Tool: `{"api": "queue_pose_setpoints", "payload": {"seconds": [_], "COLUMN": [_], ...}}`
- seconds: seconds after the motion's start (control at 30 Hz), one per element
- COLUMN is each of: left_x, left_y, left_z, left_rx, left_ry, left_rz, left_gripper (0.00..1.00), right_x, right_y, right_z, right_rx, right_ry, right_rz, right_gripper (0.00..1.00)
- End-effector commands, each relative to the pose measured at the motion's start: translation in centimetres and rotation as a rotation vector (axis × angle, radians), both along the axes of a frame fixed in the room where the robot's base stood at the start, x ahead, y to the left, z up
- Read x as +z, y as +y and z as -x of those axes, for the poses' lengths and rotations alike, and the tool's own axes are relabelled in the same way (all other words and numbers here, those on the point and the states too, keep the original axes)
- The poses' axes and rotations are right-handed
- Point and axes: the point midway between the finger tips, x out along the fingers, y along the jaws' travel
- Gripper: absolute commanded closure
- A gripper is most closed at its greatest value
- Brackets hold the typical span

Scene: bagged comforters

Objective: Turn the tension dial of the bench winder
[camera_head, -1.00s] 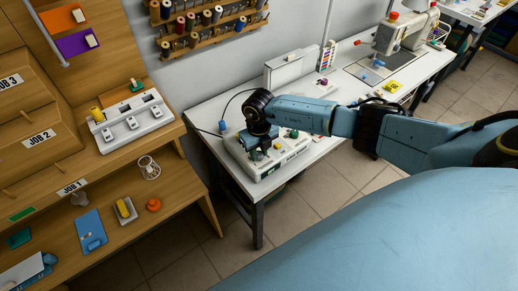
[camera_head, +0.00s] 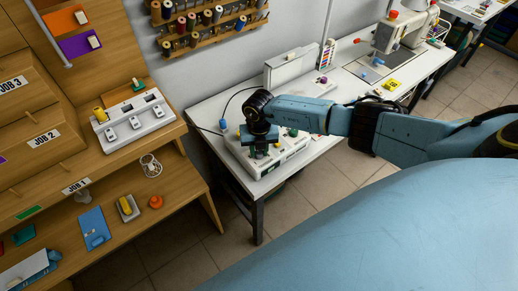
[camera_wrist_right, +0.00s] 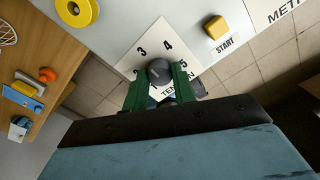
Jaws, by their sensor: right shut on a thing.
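The bench winder (camera_head: 290,160) is a pale box on the white table, partly hidden under my right arm. My right gripper (camera_head: 262,148) points down over its top. In the right wrist view its two green fingers (camera_wrist_right: 159,84) are shut on the sides of the dark round tension dial (camera_wrist_right: 158,66). The dial sits on a white scale plate (camera_wrist_right: 128,62) where 3, 4 and 5 can be read. The word TENSION is partly covered by the gripper. My left gripper is not in view.
A yellow START button (camera_wrist_right: 216,27) and a yellow ring (camera_wrist_right: 77,12) are near the dial. A wooden shelf unit (camera_head: 190,185) stands to the left, holding a white switch box (camera_head: 130,122). A sewing machine (camera_head: 405,30) stands farther along the white table (camera_head: 345,55).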

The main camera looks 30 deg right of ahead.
Motion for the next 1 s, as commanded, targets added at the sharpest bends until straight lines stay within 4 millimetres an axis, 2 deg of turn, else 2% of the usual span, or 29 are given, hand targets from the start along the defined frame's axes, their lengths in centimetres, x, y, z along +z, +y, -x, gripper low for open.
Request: {"api": "queue_pose_setpoints", "payload": {"seconds": [0.23, 0.27, 0.4, 0.77, 0.87, 1.0], "left_x": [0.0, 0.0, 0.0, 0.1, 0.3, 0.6], "left_y": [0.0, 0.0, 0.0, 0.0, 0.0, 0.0], "left_z": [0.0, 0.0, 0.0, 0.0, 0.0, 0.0], "left_rx": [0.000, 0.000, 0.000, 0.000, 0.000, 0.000], "left_ry": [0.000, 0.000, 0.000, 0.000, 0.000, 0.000], "left_rz": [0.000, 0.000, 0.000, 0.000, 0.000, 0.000], "left_gripper": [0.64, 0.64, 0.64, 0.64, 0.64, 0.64], "right_x": [0.2, 0.2, 0.1, 0.5, 1.8, 4.7], "right_y": [-0.1, -0.1, -0.1, -0.1, -0.1, -0.1], "right_z": [-0.2, -0.2, -0.2, -0.1, -0.2, -0.2], "right_rx": [0.000, 0.000, 0.000, 0.001, 0.001, 0.002], "right_ry": [-0.006, -0.006, -0.004, -0.003, -0.004, -0.008], "right_rz": [0.001, 0.001, 0.001, 0.000, 0.000, 0.000], "right_gripper": [0.96, 0.70, 0.52, 0.52, 0.52, 0.52]}}
